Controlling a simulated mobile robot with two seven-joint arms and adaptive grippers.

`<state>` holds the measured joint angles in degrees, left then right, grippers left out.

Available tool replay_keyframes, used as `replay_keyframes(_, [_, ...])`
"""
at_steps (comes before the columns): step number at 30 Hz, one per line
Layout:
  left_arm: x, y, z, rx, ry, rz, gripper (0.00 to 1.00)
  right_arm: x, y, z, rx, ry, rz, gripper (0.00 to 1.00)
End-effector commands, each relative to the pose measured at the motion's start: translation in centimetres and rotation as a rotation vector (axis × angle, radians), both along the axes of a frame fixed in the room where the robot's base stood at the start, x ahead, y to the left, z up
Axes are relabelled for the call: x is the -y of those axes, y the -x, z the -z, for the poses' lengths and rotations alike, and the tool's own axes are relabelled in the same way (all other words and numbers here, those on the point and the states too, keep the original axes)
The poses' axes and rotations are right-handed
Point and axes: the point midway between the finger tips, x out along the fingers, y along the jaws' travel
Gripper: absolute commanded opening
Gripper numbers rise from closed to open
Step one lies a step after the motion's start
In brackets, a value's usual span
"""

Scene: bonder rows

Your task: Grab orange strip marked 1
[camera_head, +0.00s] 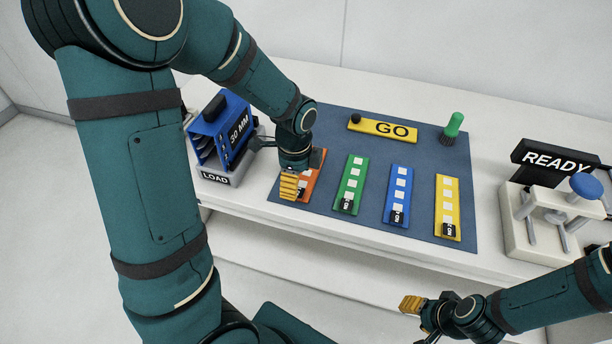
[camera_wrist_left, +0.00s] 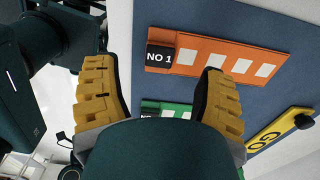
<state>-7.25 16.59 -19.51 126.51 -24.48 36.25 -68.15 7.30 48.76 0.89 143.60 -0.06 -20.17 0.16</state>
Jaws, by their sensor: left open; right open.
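The orange strip (camera_head: 309,187) lies on the blue mat at its left side, partly hidden by my left gripper (camera_head: 289,187) in the head view. In the left wrist view the orange strip (camera_wrist_left: 205,56) shows white squares and a black "NO 1" tag (camera_wrist_left: 159,58) at its left end. My left gripper (camera_wrist_left: 155,68) is open, its yellow fingers on either side of the tag end in that view; whether they touch the strip I cannot tell. My right gripper (camera_head: 411,304) is in front of the table, away from the strips, with nothing visible in it.
Green (camera_head: 351,184), blue (camera_head: 398,195) and yellow (camera_head: 447,207) strips lie to the right on the mat (camera_head: 325,135). A GO bar (camera_head: 385,129) and green brush (camera_head: 453,125) are behind. The LOAD rack (camera_head: 222,135) stands left, the READY fixture (camera_head: 550,215) right.

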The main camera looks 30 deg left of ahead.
Motion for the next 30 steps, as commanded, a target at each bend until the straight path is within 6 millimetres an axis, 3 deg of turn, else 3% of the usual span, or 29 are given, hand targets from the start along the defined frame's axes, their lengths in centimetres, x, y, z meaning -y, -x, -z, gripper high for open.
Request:
replay_keyframes(3, [0.3, 0.1, 2.1, -0.004, 0.0, 0.002, 0.71, 0.0, -0.2, 0.9, 0.004, 0.001, 0.0, 0.47])
replay_keyframes(9, [0.3, 0.1, 4.4, -0.003, 0.0, 0.001, 0.71, 0.0, -0.3, 1.7, 0.008, 0.001, 0.002, 0.47])
replay_keyframes(18, [0.3, 0.0, 4.6, 0.0, 0.0, 0.0, 0.71, 0.0, -0.4, 1.6, 0.009, 0.001, 0.002, 0.47])
replay_keyframes(20, [0.3, 0.0, 4.6, 0.0, 0.0, 0.0, 0.55, 0.0, -0.4, 1.6, 0.009, 0.001, 0.002, 0.47])
replay_keyframes(24, [0.3, 0.0, 4.6, -0.001, 0.0, 0.0, 0.06, 0.0, -0.4, 1.6, 0.009, 0.001, 0.002, 0.47])
replay_keyframes(26, [0.3, 0.1, 4.6, -0.002, 0.0, 0.0, 0.0, 0.0, -0.3, 1.6, 0.009, 0.001, 0.002, 0.47])
replay_keyframes(30, [0.3, 0.1, 4.7, -0.002, 0.0, 0.0, 0.0, 0.0, -0.3, 1.7, 0.008, 0.001, 0.002, 0.47])
